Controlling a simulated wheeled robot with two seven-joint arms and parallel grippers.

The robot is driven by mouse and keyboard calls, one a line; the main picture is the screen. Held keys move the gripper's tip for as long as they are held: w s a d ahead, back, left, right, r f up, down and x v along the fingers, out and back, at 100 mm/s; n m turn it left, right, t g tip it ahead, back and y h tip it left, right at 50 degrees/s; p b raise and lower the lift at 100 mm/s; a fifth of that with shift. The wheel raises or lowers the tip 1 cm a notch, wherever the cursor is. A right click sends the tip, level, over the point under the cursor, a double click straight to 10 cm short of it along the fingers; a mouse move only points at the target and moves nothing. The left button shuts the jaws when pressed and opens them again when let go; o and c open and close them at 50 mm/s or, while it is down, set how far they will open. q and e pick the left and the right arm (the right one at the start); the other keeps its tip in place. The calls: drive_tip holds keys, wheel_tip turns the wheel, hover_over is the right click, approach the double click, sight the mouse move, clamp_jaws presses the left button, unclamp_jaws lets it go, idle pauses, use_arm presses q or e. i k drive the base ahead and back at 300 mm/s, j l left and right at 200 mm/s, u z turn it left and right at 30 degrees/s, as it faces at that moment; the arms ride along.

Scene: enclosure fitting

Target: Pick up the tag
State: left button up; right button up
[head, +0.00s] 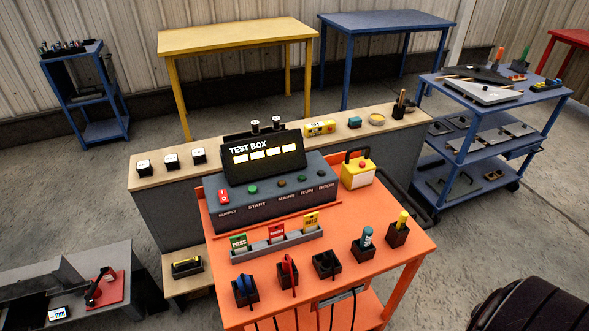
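Three upright tags stand in a grey rack (279,247) on the orange table. The green tag (239,243) at the left reads PASS. The red tag (276,234) is in the middle; its lettering is too small to read surely. The yellow tag (311,222) at the right appears to read HOLD. All three stick up above the rack, with their lower ends hidden in it. Neither of my grippers is in view.
The TEST BOX (264,160) stands behind the rack on the orange table (413,245). Dark holders with blue (244,286), red (288,271) and other tools line the front. A yellow box with a red button (358,170) stands at the back right.

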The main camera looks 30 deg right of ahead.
sight(310, 221)
drive_tip(key=z, duration=1.05)
